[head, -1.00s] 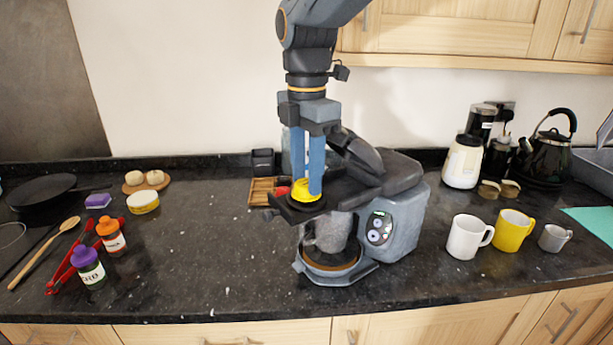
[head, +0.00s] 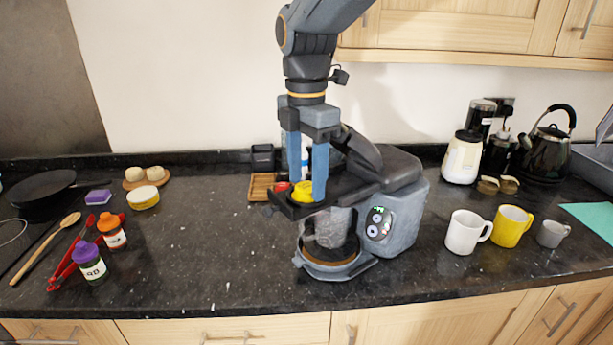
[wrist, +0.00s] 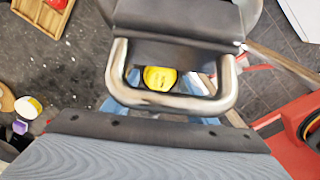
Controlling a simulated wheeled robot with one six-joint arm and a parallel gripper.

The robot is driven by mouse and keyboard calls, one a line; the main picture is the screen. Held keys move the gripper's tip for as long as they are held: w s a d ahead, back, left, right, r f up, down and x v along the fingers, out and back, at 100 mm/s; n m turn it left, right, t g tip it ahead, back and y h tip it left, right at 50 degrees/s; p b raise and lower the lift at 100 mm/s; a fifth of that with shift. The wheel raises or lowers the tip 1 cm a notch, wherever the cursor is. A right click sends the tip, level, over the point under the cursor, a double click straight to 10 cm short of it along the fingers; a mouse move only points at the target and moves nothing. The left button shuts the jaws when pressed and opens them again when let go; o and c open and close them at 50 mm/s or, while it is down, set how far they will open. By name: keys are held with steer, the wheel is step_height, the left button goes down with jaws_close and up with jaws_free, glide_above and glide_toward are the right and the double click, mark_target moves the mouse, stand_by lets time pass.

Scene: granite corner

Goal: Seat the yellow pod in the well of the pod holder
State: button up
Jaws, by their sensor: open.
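The yellow pod (head: 303,192) sits at the dark pod holder (head: 287,209) on the front of the grey coffee machine. It looks about upright, but the well is hidden under it, so I cannot tell how deep it sits. My gripper (head: 306,190) points straight down with its two blue fingers apart, one at each side of the pod, with the tips near its height. The fingers look clear of it. In the wrist view the yellow pod (wrist: 160,78) shows through a metal loop, partly covered by dark parts.
The coffee machine (head: 400,205) has its dark lid raised behind my fingers. A wooden tray (head: 261,188) stands left of the holder, with a red pod (head: 282,187) close by. A white mug (head: 466,233) and yellow mug (head: 511,227) stand right.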

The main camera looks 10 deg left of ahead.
mark_target(307, 185)
step_height(307, 185, up, 12)
steer(key=b, duration=0.3)
stand_by(0.3)
